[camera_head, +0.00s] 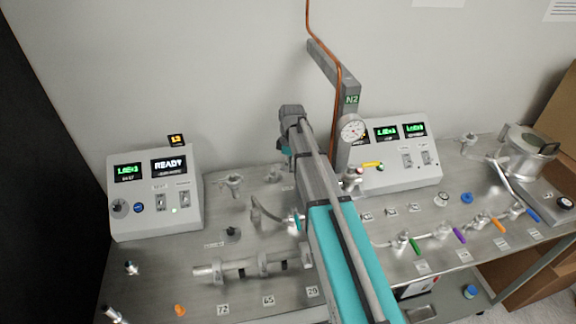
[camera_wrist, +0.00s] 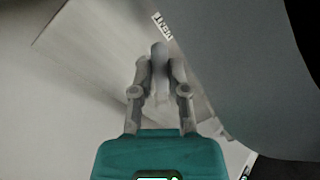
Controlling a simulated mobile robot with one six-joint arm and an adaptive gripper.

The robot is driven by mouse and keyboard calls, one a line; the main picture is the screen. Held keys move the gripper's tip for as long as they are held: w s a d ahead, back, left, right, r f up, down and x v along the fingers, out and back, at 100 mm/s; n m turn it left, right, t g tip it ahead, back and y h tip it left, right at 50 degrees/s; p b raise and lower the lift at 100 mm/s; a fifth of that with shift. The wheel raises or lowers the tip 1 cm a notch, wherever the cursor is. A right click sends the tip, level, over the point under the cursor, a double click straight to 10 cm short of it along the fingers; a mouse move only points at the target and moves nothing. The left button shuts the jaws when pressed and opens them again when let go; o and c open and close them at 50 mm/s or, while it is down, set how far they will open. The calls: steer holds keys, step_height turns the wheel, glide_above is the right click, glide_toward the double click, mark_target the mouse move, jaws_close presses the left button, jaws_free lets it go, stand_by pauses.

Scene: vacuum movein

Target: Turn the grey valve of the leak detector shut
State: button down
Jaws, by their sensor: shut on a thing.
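In the wrist view, my gripper (camera_wrist: 160,77) is shut on a slim grey piece, which looks like the handle of the grey valve (camera_wrist: 159,55). It stands between the two fingertips. In the head view my own arm crosses the middle and hides the fingers and the valve. The console with the READY display (camera_head: 155,195), which may be the leak detector, stands at the left. How far the valve is turned cannot be told.
A second console (camera_head: 398,168) stands behind my arm at the right, with a round gauge (camera_head: 353,129) on the N2 post. Pipes and valves with green (camera_head: 415,246), purple (camera_head: 459,235) and orange (camera_head: 500,226) handles line the right of the metal bench. A large grey surface fills the wrist view's right.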

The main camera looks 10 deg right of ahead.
steer(key=c, duration=0.6)
jaws_free()
steer(key=shift+c, duration=0.2)
steer(key=shift+w+n, duration=0.1)
steer(key=shift+n, duration=0.2)
